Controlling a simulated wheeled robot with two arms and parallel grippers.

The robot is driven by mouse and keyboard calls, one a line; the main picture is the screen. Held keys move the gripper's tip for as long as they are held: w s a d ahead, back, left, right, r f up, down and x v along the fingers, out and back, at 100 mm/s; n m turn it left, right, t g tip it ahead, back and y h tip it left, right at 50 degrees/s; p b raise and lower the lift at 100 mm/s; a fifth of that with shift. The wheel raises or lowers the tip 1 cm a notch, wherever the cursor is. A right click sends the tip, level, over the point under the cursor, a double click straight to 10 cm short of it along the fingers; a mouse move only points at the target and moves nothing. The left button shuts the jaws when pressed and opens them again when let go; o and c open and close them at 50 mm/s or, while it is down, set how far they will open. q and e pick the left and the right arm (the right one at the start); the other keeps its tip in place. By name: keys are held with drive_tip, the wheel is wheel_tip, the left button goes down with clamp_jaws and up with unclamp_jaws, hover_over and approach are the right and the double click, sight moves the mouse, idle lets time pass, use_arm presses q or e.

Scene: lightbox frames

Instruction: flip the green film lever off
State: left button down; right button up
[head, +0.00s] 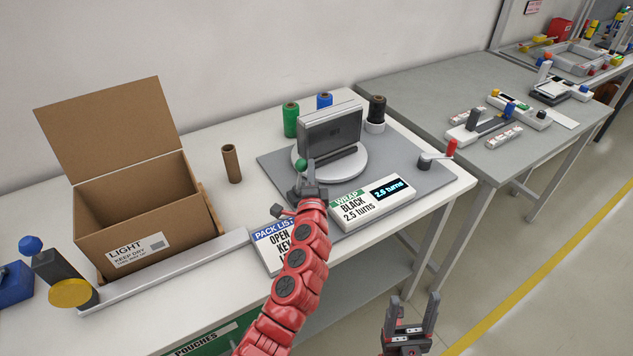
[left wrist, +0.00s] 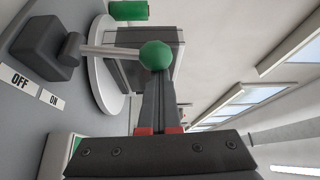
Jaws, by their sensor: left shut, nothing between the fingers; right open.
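The film lever has a green ball knob (head: 301,165) on a thin light rod, on the grey mat just left of the turntable. In the left wrist view the knob (left wrist: 156,55) is at the end of the rod, which comes from a dark block (left wrist: 45,48). An OFF label (left wrist: 20,82) and an ON label (left wrist: 53,99) lie beside the block. My left gripper (head: 310,170) is shut and empty, its fingertips (left wrist: 157,78) right at the knob; I cannot tell whether they touch. My right gripper (head: 411,305) is open and empty, off the table's front.
The turntable (head: 345,170) carries a dark wrapped item (head: 331,128). A WRAP sign (head: 372,201) stands in front, with a red-knobbed crank (head: 450,150) to the right. Film rolls (head: 290,120) stand behind. An open carton (head: 140,215) and a cardboard tube (head: 231,163) are at left.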

use_arm(q)
drive_tip(key=shift+s+a+n+t+y+b, duration=0.45)
drive_tip(key=shift+a+n+b, duration=0.55)
drive_tip(key=shift+b, duration=1.9)
drive_tip(key=shift+s+a+n+t+y+b, duration=0.45)
drive_tip(key=shift+n+b, duration=0.95)
drive_tip(key=shift+b, duration=1.45)
drive_tip(key=shift+s+a+n+t+y+b, duration=0.2)
drive_tip(key=shift+s+a+n+t+b, duration=0.6)
drive_tip(key=shift+b, duration=2.1)
drive_tip(key=shift+w+r+n, duration=0.1)
drive_tip(key=shift+w+n, duration=0.3)
drive_tip(key=shift+w, duration=0.05)
